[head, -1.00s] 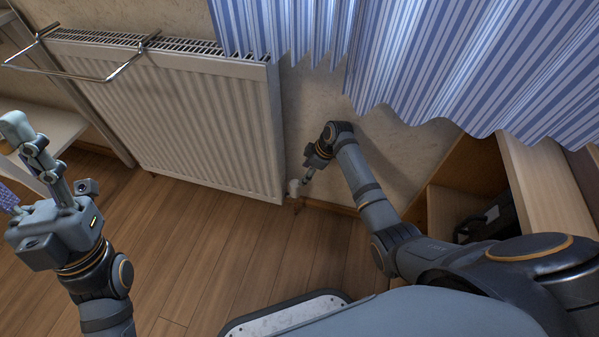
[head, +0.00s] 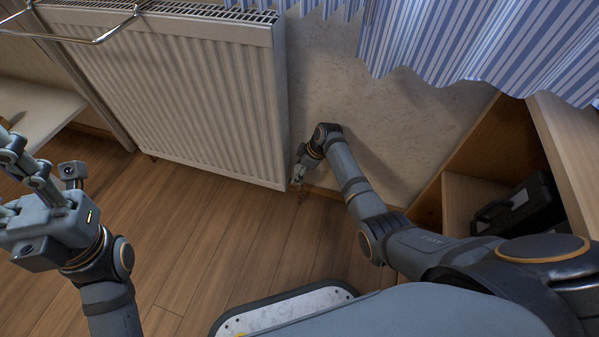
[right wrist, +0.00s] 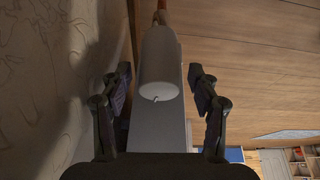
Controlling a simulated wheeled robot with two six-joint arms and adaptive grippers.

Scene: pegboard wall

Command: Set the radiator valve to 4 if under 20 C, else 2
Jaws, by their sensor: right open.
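The white radiator valve head (right wrist: 158,65) shows large in the right wrist view, with a small pale mark on its near end. No number is legible. In the head view the valve is small at the radiator's lower right corner, mostly masked by my right gripper (head: 299,174). In the right wrist view my right gripper (right wrist: 160,88) is open, one finger on each side of the valve with gaps, not closed on it. The radiator (head: 190,95) is white and ribbed. My left gripper (head: 12,175) is at the left edge, fingers spread, tips partly cut off. No temperature reading shows.
The wall (head: 335,95) is close beside my right gripper. A striped curtain (head: 450,45) hangs above right. A wooden shelf unit (head: 465,190) with a black case (head: 520,205) stands right. A metal rail (head: 75,38) juts from the radiator. The floor (head: 200,220) is clear.

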